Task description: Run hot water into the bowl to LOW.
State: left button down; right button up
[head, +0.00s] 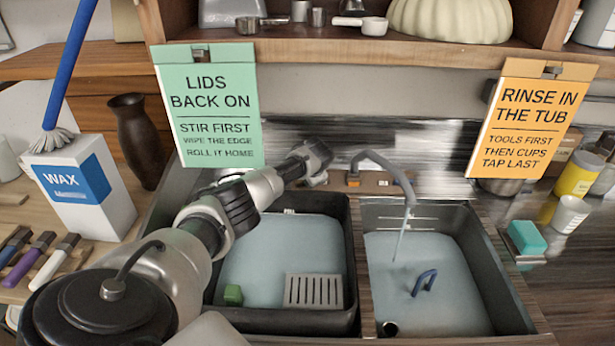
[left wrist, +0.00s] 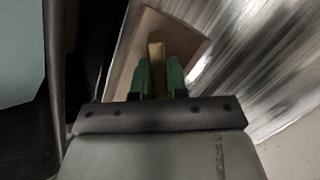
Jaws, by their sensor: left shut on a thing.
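The right sink bowl (head: 463,212) holds pale blue water, with a blue curved handle (head: 424,282) sticking out of it. A grey tap spout (head: 385,162) arches over it, and a thin water stream (head: 400,236) falls from the spout into the bowl. My left arm reaches across the left basin to the tap's base at the back. In the left wrist view my left gripper (left wrist: 159,80) has its green fingers shut on a brass tap lever (left wrist: 156,48), which stands on a tan plate (left wrist: 190,42). No LOW mark is legible. My right gripper is out of view.
The left basin (head: 350,268) holds water, a grey slotted rack (head: 313,291) and a green block (head: 233,295). A green sign (head: 208,105) and an orange sign (head: 533,120) hang from the shelf. A teal sponge (head: 527,237) lies right of the sink. A wax box (head: 80,190) stands left.

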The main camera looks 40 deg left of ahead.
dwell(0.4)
pick_arm(q)
jog(key=c, duration=1.1)
grip_release()
jog(key=shift+c, duration=0.2)
jog(key=shift+s+d+r, duration=0.15)
jog(key=shift+d+r, duration=0.15)
jog(key=shift+r, duration=0.3)
jog(key=v, duration=0.9)
jog(key=shift+s+d+r, duration=0.15)
